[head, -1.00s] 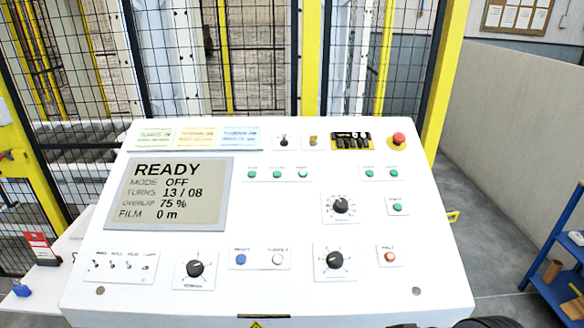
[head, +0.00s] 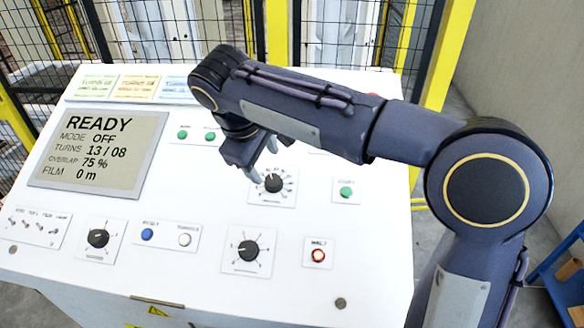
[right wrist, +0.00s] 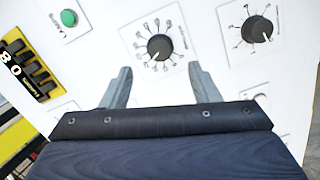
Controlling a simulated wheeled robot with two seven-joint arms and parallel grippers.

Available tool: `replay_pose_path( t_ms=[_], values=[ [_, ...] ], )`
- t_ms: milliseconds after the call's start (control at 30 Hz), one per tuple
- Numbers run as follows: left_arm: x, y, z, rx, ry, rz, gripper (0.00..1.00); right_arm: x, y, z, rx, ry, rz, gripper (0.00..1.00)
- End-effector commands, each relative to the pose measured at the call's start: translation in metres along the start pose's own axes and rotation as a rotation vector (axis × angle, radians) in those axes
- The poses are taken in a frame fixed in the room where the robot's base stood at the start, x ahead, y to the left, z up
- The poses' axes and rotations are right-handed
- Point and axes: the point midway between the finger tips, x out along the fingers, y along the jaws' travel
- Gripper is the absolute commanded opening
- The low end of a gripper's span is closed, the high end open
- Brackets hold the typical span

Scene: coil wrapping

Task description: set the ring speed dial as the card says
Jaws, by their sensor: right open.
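A black dial with many scale marks (head: 273,183) sits on a white plate in the panel's upper middle. My right gripper (head: 262,161) is open and empty just above and left of it in the head view. In the right wrist view that dial (right wrist: 160,47) appears beyond the fingertips, between their lines; its white mark points down-left there. Two other black dials, lower middle (head: 247,250) and lower left (head: 98,238), are clear of the gripper. Dial labels are too small to read. Green, cream and blue cards (head: 98,88) at the top left are also unreadable. My left gripper is out of view.
The screen (head: 97,150) reads READY, mode OFF, turns 13 / 08, overlap 75 %, film 0 m. A green button (head: 347,191) and a red-ringed button (head: 318,255) lie right of the dials. Black thumbwheels (right wrist: 30,72) show in the right wrist view.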

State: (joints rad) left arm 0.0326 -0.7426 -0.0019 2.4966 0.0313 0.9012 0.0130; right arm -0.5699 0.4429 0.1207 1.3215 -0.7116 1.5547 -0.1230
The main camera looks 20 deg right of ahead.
Motion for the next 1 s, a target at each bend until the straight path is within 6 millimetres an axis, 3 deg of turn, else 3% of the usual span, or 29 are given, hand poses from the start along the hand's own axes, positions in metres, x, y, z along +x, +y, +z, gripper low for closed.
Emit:
replay_pose_path(
  t_ms=[133, 533, 900, 1000],
  values=[
    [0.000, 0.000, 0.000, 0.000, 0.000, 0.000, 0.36, 0.010, 0.000, -0.003, -0.006, -0.006, 0.008, 0.55],
    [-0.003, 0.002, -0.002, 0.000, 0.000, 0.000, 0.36, 0.069, 0.001, -0.002, -0.004, -0.005, 0.005, 0.55],
    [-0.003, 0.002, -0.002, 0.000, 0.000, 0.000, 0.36, 0.078, 0.001, -0.003, -0.004, -0.003, 0.006, 0.55],
    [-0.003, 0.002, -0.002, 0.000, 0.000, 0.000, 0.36, 0.078, 0.001, -0.003, -0.004, -0.003, 0.005, 0.45]
  ],
)
